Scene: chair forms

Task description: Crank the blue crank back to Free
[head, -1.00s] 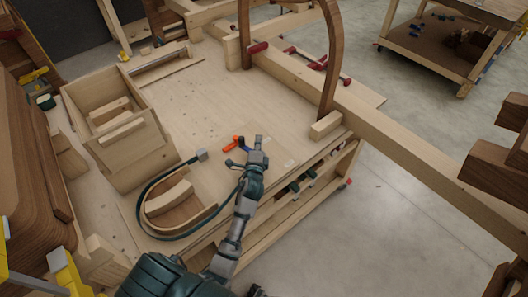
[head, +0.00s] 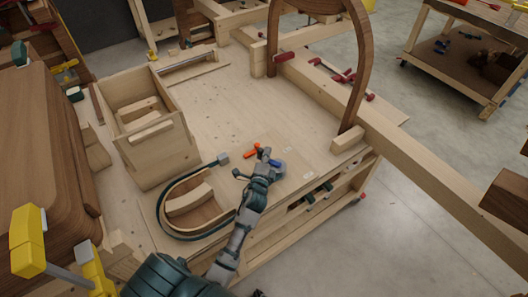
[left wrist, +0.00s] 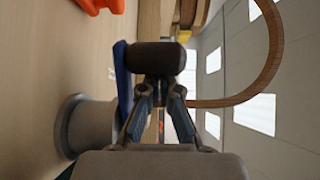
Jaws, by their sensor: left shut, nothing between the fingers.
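The blue crank (head: 279,169) is on the workbench beside an orange part (head: 252,150). In the left wrist view its blue arm (left wrist: 123,78) stands edge-on next to a grey round base (left wrist: 88,126), with a dark knob (left wrist: 157,58) beside it. My left gripper (head: 265,157) is beside the crank and partly hides it in the head view. In the left wrist view my left gripper (left wrist: 158,92) is shut and empty, its fingertips right at the knob; I cannot tell whether they touch. Any Free marking is unreadable. My right gripper is not seen.
A curved wooden form (head: 190,205) with a dark green strap around it lies left of my gripper. A wooden box (head: 150,130) stands behind it. The bench middle (head: 230,110) is mostly clear.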

